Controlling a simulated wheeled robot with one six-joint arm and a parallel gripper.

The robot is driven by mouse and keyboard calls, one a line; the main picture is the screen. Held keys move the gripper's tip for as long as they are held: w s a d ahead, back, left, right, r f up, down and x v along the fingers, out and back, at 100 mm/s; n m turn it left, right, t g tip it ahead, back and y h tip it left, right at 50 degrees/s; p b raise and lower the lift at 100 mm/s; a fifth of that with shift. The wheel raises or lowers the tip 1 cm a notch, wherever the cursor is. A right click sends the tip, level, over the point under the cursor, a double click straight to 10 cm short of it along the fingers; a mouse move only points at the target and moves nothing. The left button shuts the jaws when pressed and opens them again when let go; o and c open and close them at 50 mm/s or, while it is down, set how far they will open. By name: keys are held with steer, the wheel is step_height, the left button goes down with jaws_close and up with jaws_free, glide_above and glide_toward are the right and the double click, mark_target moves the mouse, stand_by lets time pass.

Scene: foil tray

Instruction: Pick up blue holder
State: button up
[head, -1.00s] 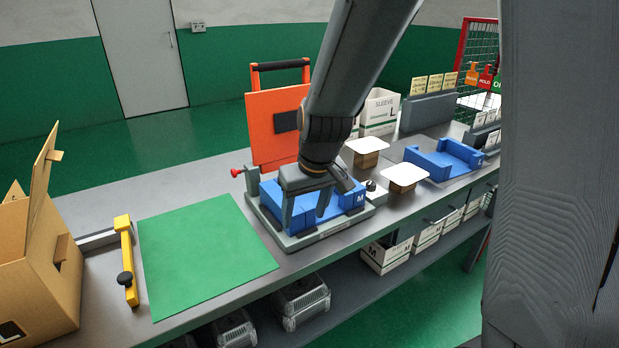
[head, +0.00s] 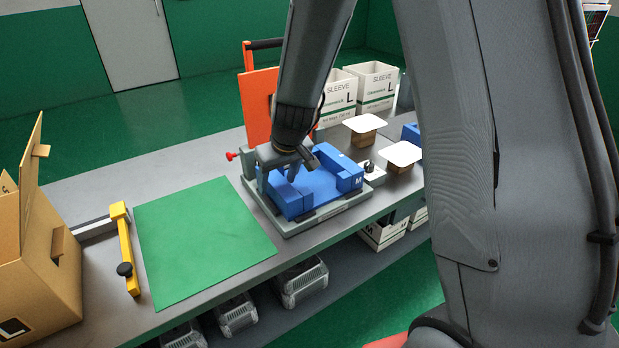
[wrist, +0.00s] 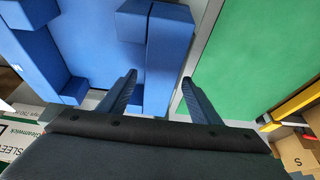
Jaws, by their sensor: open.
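The blue holder (head: 322,186), marked M, sits in a grey fixture (head: 300,228) on the bench. My gripper (head: 279,180) is open and points down at the holder's left side, nearest the green mat. In the wrist view, the holder (wrist: 92,40) fills the upper left. There my gripper (wrist: 160,78) has its fingers spread on either side of the holder's side wall, with nothing clamped. I cannot tell how far the fingertips are above or below the wall's top.
A green mat (head: 200,240) lies left of the fixture, with a yellow-handled bar (head: 125,250) and an open cardboard box (head: 40,265) beyond. An orange lid (head: 259,105) stands up behind. White-topped blocks (head: 402,155) and a second blue holder (head: 411,133) are to the right.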

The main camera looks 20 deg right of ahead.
steer(key=shift+w+a+f, duration=0.1)
steer(key=shift+w+f, duration=0.05)
steer(key=shift+f, duration=0.35)
steer(key=shift+f+b, duration=0.2)
steer(key=shift+b, duration=0.2)
stand_by(0.5)
jaws_close()
